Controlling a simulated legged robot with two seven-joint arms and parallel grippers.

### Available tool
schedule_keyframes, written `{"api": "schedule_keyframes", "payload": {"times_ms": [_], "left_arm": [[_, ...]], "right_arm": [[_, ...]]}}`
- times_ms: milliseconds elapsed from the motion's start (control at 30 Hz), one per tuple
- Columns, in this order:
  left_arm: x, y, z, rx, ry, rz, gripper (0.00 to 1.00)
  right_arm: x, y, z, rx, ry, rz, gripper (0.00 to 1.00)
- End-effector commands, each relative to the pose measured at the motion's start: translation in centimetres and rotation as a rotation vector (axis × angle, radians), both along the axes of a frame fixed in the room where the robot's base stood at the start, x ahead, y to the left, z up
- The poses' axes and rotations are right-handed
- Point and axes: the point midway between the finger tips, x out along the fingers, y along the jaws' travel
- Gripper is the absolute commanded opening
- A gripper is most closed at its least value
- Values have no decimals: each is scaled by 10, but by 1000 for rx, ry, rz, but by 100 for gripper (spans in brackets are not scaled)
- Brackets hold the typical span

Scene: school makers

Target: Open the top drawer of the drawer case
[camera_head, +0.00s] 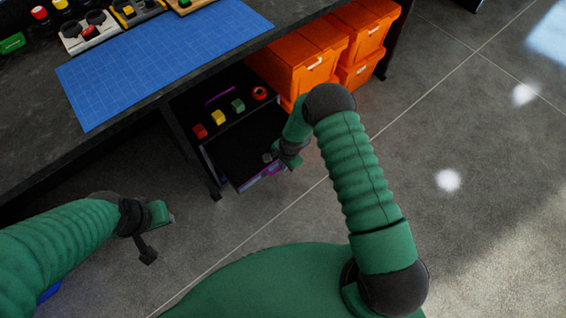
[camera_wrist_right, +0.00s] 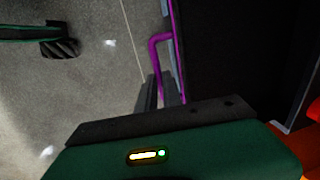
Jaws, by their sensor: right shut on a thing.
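The drawer case (camera_head: 205,158) stands under the table, seen from above. Its top drawer (camera_head: 240,148) is pulled out toward me, with a bare dark inside. The drawer's purple handle (camera_head: 272,171) is at its front; it also shows in the right wrist view as a purple loop (camera_wrist_right: 155,52). My right gripper (camera_head: 277,160) is at the handle, its fingers (camera_wrist_right: 160,92) shut on one end of the loop in the right wrist view. My left gripper (camera_head: 156,234) is open and empty, above the floor left of the case.
Small coloured blocks (camera_head: 218,117) and a red ring (camera_head: 259,93) lie on the case behind the drawer. Orange bins (camera_head: 298,62) stand right of it. The table (camera_head: 130,135) with a blue mat (camera_head: 165,58) overhangs the case. The floor (camera_head: 460,130) at right is clear.

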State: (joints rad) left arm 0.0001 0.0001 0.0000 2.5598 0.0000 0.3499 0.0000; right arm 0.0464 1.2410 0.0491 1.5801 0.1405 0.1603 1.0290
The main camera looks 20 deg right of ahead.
Motion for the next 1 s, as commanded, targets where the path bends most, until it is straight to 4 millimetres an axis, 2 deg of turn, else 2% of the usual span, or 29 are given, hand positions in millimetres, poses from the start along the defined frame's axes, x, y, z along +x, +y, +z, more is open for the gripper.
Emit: {"api": "schedule_keyframes", "payload": {"times_ms": [133, 167, 333, 667, 767, 1000], "left_arm": [[0, 0, 0, 0, 0, 0, 36], [0, 0, 0, 0, 0, 0, 36], [0, 0, 0, 0, 0, 0, 36], [0, 0, 2, 0, 0, 0, 36], [0, 0, 9, 0, 0, 0, 36], [0, 0, 35, 0, 0, 0, 36]], "right_arm": [[1, -2, 1, -2, -3, -2, 0], [1, -2, 1, -2, -3, -2, 11], [1, -1, 0, -1, -2, -1, 32], [0, -1, 4, -1, 0, -1, 32], [-2, -2, 20, 0, -1, -1, 32], [-12, -6, 89, -2, -3, -2, 32]]}}
